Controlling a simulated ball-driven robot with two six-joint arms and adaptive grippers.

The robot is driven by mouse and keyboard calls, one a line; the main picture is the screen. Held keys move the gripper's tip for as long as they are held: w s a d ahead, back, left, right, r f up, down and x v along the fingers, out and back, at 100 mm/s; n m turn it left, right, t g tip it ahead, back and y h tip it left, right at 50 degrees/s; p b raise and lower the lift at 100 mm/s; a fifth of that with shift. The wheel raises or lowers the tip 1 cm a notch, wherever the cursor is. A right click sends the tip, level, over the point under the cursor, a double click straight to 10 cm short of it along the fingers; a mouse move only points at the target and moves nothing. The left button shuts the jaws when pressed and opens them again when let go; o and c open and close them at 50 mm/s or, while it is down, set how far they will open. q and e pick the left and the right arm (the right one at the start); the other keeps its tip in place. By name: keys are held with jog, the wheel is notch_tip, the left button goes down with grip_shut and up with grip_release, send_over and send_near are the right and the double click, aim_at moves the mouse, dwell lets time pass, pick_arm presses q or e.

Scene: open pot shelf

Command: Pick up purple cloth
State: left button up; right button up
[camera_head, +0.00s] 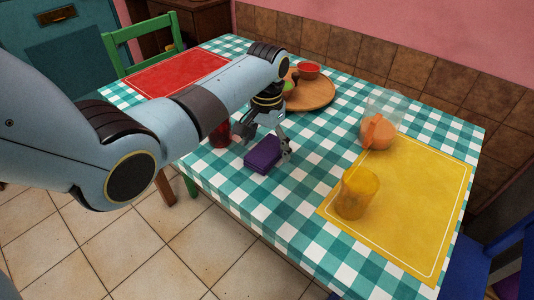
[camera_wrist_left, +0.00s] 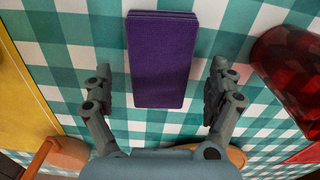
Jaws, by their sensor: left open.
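The purple cloth (camera_head: 263,155) is a folded block lying on the checkered table near its front edge. In the left wrist view the cloth (camera_wrist_left: 162,58) is at the upper middle, its lower end between my open fingers, with gaps on both sides. My left gripper (camera_head: 266,142) is right at the cloth in the head view, pointing down, open and empty. It also shows in the left wrist view (camera_wrist_left: 160,92). My right gripper is not in view.
A red glass (camera_head: 220,134) stands just left of the cloth, partly behind my arm. A wooden tray (camera_head: 312,92) with bowls is behind. A yellow cup (camera_head: 356,192) and a clear pitcher (camera_head: 381,122) stand at right, by the yellow mat (camera_head: 412,215).

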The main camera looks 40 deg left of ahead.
pick_arm(q)
jog(key=shift+f, duration=0.85)
jog(key=c, duration=1.3)
jog(key=shift+r, duration=0.1)
notch_tip(320, 180, up, 4)
jog(key=shift+w+f+p, duration=0.1)
jog(key=shift+p, duration=0.3)
jog(key=s+d+r, duration=0.2)
jog(key=s+d+r+p, duration=0.1)
jog(key=s+d+r, duration=0.1)
jog(key=s+d, duration=0.1)
jog(key=s+d+r+p, duration=0.1)
jog(key=s+d+r, duration=0.2)
jog(key=shift+s+d, duration=0.15)
jog(key=shift+s, duration=0.05)
